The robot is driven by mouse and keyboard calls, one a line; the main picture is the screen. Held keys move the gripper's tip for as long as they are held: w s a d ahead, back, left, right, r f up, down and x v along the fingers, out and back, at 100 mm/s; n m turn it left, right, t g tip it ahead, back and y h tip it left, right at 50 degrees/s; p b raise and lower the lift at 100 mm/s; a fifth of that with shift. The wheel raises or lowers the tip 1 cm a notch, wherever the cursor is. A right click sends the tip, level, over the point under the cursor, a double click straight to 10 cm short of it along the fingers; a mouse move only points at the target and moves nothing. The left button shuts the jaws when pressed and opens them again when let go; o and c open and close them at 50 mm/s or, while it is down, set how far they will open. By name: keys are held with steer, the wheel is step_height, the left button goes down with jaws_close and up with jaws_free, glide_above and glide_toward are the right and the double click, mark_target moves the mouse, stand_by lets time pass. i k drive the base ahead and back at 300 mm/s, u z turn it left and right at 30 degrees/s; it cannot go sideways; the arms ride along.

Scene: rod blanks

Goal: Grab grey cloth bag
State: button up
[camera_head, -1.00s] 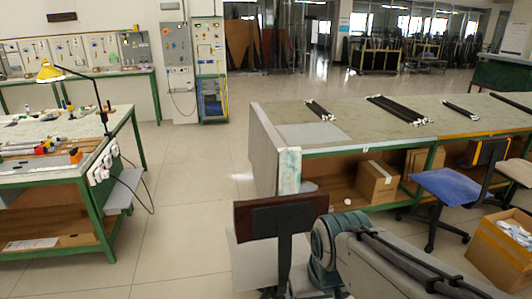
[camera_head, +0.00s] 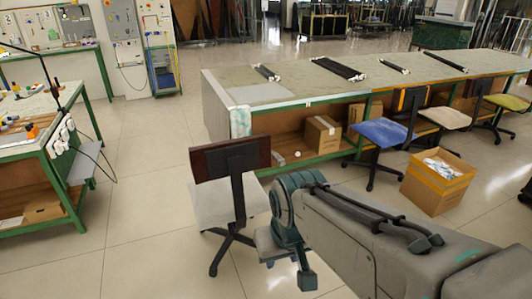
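I cannot make out a grey cloth bag for certain in the head view. A pale, green-stained cloth (camera_head: 240,122) hangs at the near left corner of the long workbench (camera_head: 283,104). My grey arm with teal joints reaches in from the lower right and bends down at the bottom middle. I cannot make out gripper fingers at its end.
An office chair (camera_head: 230,158) with a dark back stands just left of my arm. A blue chair (camera_head: 385,132) and an open cardboard box (camera_head: 424,195) stand at right. Another box (camera_head: 322,134) sits on the bench's lower shelf. A green-framed table (camera_head: 60,150) is at left, with clear floor between.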

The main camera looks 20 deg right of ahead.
mark_target(276, 157)
steer(key=z, duration=0.6)
steer(key=i, duration=0.55)
steer(key=z, duration=0.65)
steer(key=i, duration=1.35)
steer(key=u, duration=0.55)
steer(key=k, duration=1)
steer(key=z, duration=0.95)
steer(key=i, duration=1.75)
steer(key=u, duration=0.7)
steer(key=i, duration=1)
steer(key=u, duration=0.95)
